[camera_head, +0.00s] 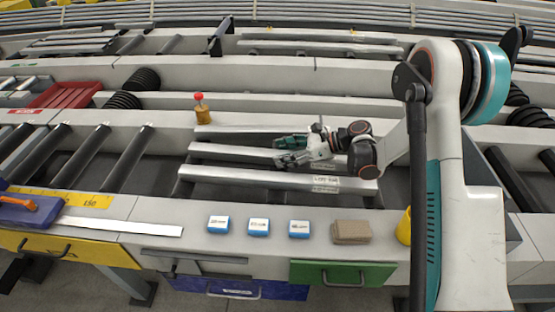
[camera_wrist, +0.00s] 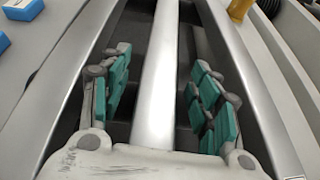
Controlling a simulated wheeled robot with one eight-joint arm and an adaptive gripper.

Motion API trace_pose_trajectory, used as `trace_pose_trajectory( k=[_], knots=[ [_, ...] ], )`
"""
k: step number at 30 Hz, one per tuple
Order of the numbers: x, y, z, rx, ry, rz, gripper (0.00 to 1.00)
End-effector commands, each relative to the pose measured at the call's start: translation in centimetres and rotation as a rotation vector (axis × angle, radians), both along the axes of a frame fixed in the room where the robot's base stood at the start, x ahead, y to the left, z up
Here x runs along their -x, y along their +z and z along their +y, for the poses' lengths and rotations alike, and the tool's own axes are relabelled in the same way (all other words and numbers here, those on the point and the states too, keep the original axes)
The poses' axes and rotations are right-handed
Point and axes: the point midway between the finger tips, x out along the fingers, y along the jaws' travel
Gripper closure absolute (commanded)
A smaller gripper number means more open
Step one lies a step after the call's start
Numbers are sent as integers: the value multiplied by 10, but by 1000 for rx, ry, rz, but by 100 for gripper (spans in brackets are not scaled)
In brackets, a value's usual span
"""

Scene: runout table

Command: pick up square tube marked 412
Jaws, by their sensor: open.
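Three pale metal tubes lie side by side in the recess: a front tube (camera_head: 250,177), a middle tube (camera_head: 225,151) and a back tube (camera_head: 232,130). I cannot read 412 on any of them; small labels near the right ends of the front and middle tubes are too small to read. My gripper (camera_head: 287,150) is over the middle tube. In the wrist view my gripper (camera_wrist: 160,92) is open, its green pads on either side of the middle tube (camera_wrist: 156,65), with gaps to both. The front tube (camera_wrist: 75,75) and back tube (camera_wrist: 245,75) lie outside the fingers.
Neighbouring tubes run close to my fingers. A brass weight with a red knob (camera_head: 201,110) stands behind the tubes. Blue boxes (camera_head: 258,227) and a brown block (camera_head: 351,232) sit on the front ledge. A red tray (camera_head: 70,95) is at left.

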Motion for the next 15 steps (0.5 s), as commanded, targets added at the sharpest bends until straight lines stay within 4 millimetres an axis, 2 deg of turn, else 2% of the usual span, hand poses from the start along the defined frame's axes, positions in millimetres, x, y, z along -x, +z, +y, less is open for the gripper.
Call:
trace_pose_trajectory(
  k=[2,9,15],
  knots=[
    [0,0,0,0,0,0,43],
    [0,1,0,0,0,0,98],
    [0,1,0,-2,0,0,100]
  ],
)
